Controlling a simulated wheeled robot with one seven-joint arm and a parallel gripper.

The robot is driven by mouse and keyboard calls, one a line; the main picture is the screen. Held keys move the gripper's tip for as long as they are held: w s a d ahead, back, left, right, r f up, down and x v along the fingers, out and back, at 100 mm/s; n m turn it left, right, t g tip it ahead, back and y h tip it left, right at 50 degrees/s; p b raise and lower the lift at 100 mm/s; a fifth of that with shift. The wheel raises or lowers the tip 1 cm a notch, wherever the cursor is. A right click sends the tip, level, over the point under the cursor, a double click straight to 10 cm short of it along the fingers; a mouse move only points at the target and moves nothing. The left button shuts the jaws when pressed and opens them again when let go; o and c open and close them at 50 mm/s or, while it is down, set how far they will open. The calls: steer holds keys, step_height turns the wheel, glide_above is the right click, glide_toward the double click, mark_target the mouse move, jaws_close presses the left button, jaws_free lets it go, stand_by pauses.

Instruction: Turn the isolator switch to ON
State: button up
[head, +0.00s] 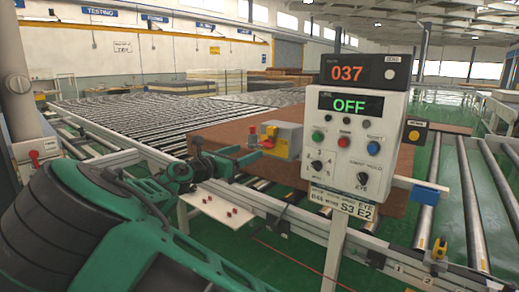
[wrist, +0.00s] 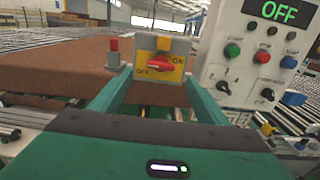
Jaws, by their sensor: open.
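The isolator switch (wrist: 163,63) is a grey box with a yellow plate and a red rotary handle, straight ahead in the wrist view. OFF is printed at the plate's lower left and ON at its upper right. The handle lies roughly sideways; I cannot tell exactly which mark it points at. In the head view the isolator switch (head: 284,141) stands by the conveyor rail, left of the control panel. My gripper (wrist: 158,74) is open, its two teal fingers to either side of the handle in the picture. I cannot tell whether they touch it.
The control panel (head: 352,149) stands close on the right, its display reading OFF, with buttons and knobs. A red button (wrist: 113,45) is left of the switch. A brown mattress-like slab (wrist: 65,72) lies behind on the rollers. A conveyor rail (head: 290,208) runs below.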

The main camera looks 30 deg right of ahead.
mark_target(264, 145)
steer(key=x, duration=1)
steer(key=shift+f, duration=0.1)
steer(key=c, duration=1)
steer(key=shift+c, duration=0.2)
